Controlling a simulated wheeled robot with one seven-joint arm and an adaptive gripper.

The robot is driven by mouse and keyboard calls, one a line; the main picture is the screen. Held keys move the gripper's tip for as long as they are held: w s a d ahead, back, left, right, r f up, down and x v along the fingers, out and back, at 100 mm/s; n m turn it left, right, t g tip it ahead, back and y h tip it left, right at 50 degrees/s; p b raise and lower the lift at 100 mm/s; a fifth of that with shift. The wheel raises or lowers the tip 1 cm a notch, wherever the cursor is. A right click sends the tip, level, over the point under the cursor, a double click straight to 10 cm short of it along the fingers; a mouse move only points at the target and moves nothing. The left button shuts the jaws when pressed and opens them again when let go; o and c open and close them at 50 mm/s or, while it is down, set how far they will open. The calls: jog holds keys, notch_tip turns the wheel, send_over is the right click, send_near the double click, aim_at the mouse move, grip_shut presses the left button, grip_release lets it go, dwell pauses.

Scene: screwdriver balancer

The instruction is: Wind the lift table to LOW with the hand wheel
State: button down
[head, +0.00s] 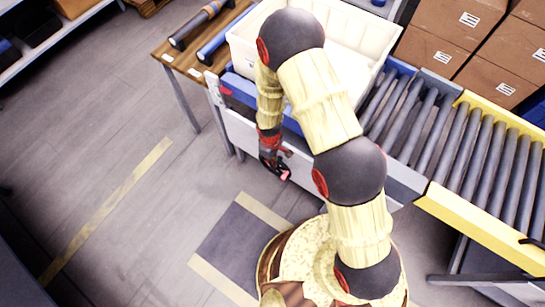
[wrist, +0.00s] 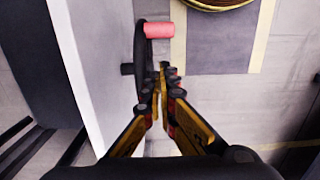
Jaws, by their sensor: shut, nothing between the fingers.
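The hand wheel (wrist: 140,58) is dark and seen nearly edge-on in the wrist view, beside the white side panel of the lift table (wrist: 88,60). Its pink-red handle (wrist: 159,30) sticks out to the right near the top of the picture. My gripper (wrist: 163,70) is shut and empty, just right of the wheel rim, with its tips short of the handle in the picture. I cannot tell if they touch the rim. In the head view the handle (head: 285,175) shows below my gripper (head: 269,151), at the table's front panel (head: 240,128). No LOW mark is legible.
A white bin (head: 243,45) sits on the lift table, partly behind my arm. A roller conveyor (head: 480,150) with a yellow side rail runs off right, with cartons (head: 435,55) behind it. A wooden bench (head: 185,62) with tools stands left. The floor in front is clear.

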jog(key=shift+s+d+f+b, duration=0.4)
jog(key=shift+s+d+f, duration=0.15)
jog(key=shift+f, duration=0.2)
jog(key=shift+s+d+f+b, duration=0.4)
jog(key=shift+d+f, duration=0.2)
jog(key=shift+f, duration=0.1)
jog(key=shift+d+p, duration=0.15)
jog(key=shift+p, duration=0.55)
jog(key=shift+s+d+f+t+y+p, duration=0.2)
jog(key=shift+d+t+y+p, duration=0.15)
jog(key=shift+p, duration=0.95)
jog(key=shift+s+p, duration=0.1)
jog(key=shift+p, duration=0.35)
